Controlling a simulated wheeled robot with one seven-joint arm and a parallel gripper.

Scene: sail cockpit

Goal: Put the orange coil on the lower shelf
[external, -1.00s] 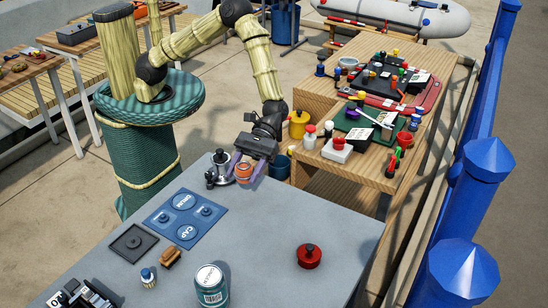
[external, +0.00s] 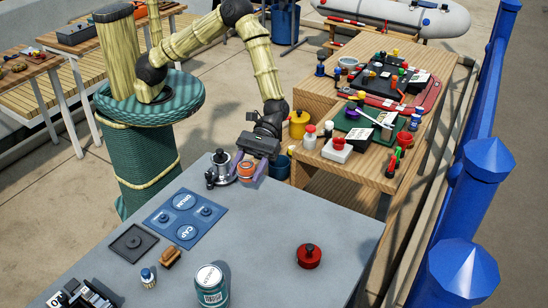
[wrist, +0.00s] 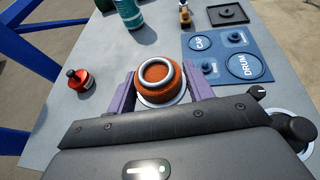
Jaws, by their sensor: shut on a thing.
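The orange coil (external: 247,170) is a short round roll with a pale ring on top. It is at the far edge of the grey table (external: 290,225), beside a silver winch-like fitting (external: 219,171). My gripper (wrist: 158,87) is shut on the coil, with a purple finger on each side of it in the wrist view (wrist: 158,75). A pale round rim shows under the coil there; I cannot tell whether the coil rests on it. The wooden shelf unit (external: 325,178) stands behind and right of the table, with stepped levels; its lower shelf is partly hidden.
A red knobbed pot (external: 309,257), a teal can (external: 211,287) and a blue DRUM/CAP board (external: 185,216) are on the table. Bottles and cups crowd the shelf unit's nearer level. A blue bin (external: 280,167) stands behind the table. A blue railing (external: 470,190) runs along the right.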

